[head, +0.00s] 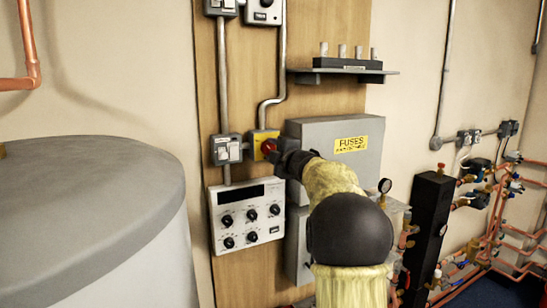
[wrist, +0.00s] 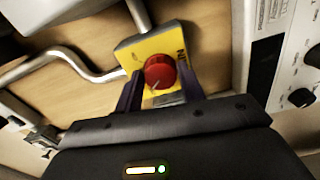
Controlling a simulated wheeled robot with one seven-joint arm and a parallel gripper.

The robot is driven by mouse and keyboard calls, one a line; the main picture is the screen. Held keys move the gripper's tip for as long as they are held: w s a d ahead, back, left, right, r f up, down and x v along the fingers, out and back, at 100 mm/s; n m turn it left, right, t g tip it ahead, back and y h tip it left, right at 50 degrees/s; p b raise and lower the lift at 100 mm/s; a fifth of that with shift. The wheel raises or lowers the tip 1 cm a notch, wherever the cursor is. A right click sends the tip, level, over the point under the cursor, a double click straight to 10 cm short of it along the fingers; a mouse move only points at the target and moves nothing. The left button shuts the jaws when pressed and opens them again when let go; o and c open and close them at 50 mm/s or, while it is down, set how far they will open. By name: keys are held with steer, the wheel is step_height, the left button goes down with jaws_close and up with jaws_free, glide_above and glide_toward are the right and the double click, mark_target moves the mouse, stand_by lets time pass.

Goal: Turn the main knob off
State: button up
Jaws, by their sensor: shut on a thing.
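The main knob is a round red knob (wrist: 160,72) on a yellow square plate marked with "IN" lettering (wrist: 182,55). In the head view the red knob (head: 268,146) sits on its yellow box (head: 258,138), on the wooden board left of the grey fuse box. My gripper (wrist: 160,88) is at the knob, with one dark finger on each side of it, shut on it. In the head view my gripper (head: 280,153) reaches the knob from the right, and my arm hides part of the fuse box. The knob's exact pointer angle is hard to read.
A white control panel (head: 268,186) with several black knobs is just below. A grey switch (head: 226,149) is close at left. The grey fuse box (head: 310,127) is at right. A large grey tank (head: 85,180) fills the left; copper pipes (head: 505,240) are far right.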

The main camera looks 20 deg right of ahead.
steer(key=shift+f+n, duration=0.1)
steer(key=shift+n, duration=0.6)
steer(key=shift+b, duration=0.3)
steer(key=o, duration=1)
steer(key=shift+c, duration=0.2)
steer(key=s+b, duration=0.5)
steer(key=s, duration=1.2)
steer(key=shift+s+d, duration=0.25)
steer(key=shift+w, duration=0.1)
